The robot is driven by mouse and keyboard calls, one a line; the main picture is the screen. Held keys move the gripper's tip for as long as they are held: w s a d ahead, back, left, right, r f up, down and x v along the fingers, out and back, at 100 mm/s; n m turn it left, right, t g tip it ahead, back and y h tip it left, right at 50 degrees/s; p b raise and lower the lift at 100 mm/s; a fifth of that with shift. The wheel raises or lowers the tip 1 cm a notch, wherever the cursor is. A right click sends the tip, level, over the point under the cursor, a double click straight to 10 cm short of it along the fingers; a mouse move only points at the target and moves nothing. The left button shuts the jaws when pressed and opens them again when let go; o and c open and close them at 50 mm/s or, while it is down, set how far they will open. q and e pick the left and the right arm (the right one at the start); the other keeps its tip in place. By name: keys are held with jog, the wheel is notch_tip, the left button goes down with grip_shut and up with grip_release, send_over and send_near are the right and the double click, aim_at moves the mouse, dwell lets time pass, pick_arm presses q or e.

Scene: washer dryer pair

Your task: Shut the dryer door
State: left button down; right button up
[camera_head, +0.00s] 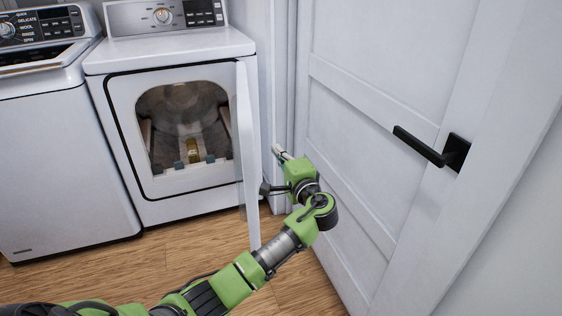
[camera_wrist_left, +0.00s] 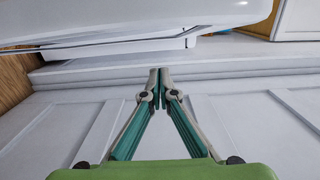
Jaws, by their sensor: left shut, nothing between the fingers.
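The white dryer (camera_head: 170,52) stands at the upper middle of the head view. Its door (camera_head: 247,150) is swung wide open, hinged on the right side and seen nearly edge-on. The drum opening (camera_head: 185,120) is exposed. My left gripper (camera_head: 279,152) is to the right of the open door, on its outer side, between it and the white room door. In the left wrist view the left gripper's fingertips (camera_wrist_left: 160,72) are together with nothing between them. I cannot tell whether the gripper touches the dryer door. My right gripper is not in view.
A white washer (camera_head: 60,150) stands left of the dryer. A panelled white room door (camera_head: 385,110) with a black lever handle (camera_head: 430,150) is close on the right of my left arm. The wood floor (camera_head: 185,255) in front of the dryer is clear.

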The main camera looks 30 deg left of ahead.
pick_arm(q)
jog(key=a, duration=0.6)
jog(key=shift+w+a, duration=0.15)
jog(key=shift+a, duration=0.2)
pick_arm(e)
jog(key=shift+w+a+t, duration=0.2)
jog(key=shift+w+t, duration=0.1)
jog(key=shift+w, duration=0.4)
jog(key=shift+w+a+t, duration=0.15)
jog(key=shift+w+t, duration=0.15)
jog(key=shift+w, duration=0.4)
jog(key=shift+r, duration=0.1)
